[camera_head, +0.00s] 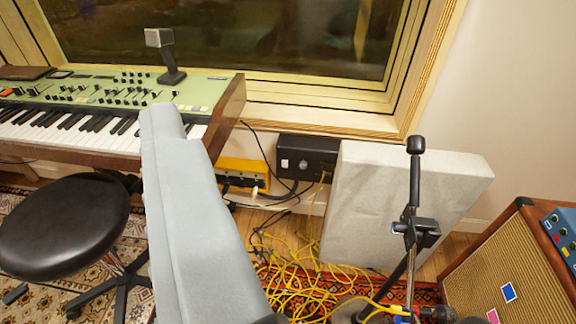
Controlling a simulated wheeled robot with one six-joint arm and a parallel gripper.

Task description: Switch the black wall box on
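The black wall box (307,157) is mounted low on the wall under the window, right of the yellow box. My gripper does not show in this view.
A long grey-blue padded shape (190,220) rises in the near middle. A pale grey slab (390,205), microphone stand (412,210) and amplifier (515,265) stand right. Yellow cables (300,280) cover the floor. A black stool (65,228), keyboard (110,105) and yellow box (243,172) are left.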

